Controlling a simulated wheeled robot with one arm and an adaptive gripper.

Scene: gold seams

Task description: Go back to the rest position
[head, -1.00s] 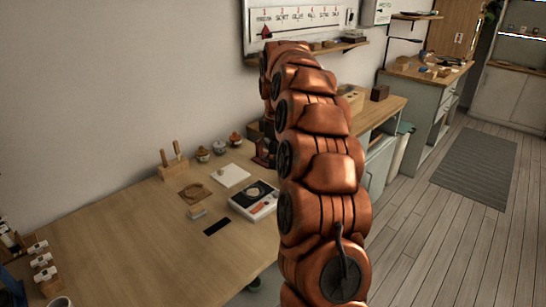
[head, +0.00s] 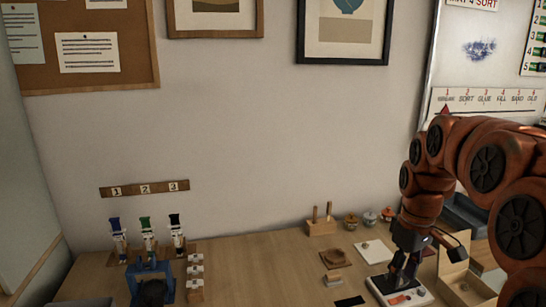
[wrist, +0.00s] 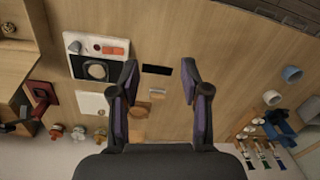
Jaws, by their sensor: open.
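My gripper (head: 403,277) hangs at the end of my orange arm at the right of the head view, over the white device on the wooden table. In the wrist view my gripper (wrist: 160,70) has its two dark fingers spread wide apart, with nothing between them but table and a black strip (wrist: 157,70) farther off.
A white square (head: 374,252), a brown mat (head: 335,259) and small lidded jars (head: 369,219) lie near the device. A wooden peg block (head: 321,227) stands behind. An open box (head: 462,280) is at right.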

